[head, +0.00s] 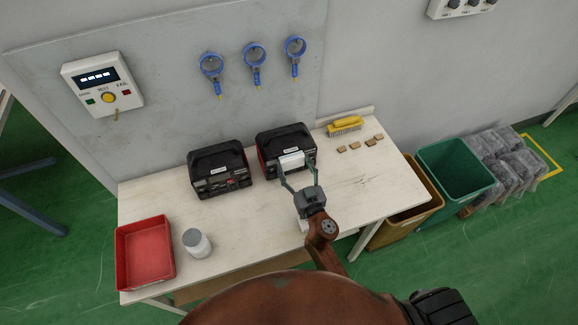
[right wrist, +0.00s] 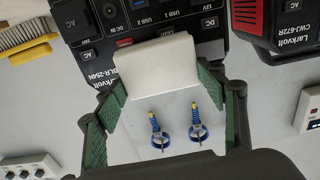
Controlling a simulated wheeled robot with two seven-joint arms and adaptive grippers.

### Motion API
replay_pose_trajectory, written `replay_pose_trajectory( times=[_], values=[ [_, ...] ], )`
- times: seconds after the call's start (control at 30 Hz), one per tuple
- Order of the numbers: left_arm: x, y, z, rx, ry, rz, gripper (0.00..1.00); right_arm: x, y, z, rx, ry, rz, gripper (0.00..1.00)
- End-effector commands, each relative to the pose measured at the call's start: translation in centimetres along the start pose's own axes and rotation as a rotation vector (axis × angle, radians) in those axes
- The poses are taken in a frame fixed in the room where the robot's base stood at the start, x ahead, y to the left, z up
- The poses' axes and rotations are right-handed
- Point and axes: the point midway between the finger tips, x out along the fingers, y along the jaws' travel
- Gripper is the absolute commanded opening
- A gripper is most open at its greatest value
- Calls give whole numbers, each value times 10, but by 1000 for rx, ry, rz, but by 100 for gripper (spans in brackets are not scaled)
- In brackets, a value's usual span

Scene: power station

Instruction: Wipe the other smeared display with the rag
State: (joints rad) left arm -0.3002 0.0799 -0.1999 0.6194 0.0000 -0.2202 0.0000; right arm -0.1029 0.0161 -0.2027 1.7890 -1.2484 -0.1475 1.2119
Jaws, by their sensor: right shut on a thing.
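Two black power stations stand on the bench: the left one (head: 220,172) and the right one (head: 283,140). My right gripper (head: 297,168) is shut on a white folded rag (head: 291,160) in front of the right station. In the right wrist view the rag (right wrist: 163,66) is between the green fingers, over part of that station's socket panel (right wrist: 130,22). The rag hides that part, and I cannot tell whether it touches. The left station (right wrist: 290,25) is at the top right there. Any smears are too small to make out. My left gripper is not in view.
Bins (head: 455,168) stand beyond the bench. The front middle of the bench is clear.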

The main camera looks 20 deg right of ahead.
Motion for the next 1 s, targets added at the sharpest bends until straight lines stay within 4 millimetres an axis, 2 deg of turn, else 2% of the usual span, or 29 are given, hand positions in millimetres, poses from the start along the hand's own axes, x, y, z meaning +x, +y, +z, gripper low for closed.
replay_pose_trajectory(
  times=[0.23,0.63,0.87,1.0],
  values=[
    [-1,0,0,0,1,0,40,0,9,0,-1,0,1,45],
    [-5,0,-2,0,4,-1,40,3,38,0,0,1,1,45],
    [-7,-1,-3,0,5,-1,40,1,40,0,2,1,1,45],
    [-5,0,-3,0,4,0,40,2,32,1,3,1,0,45]
  ],
)
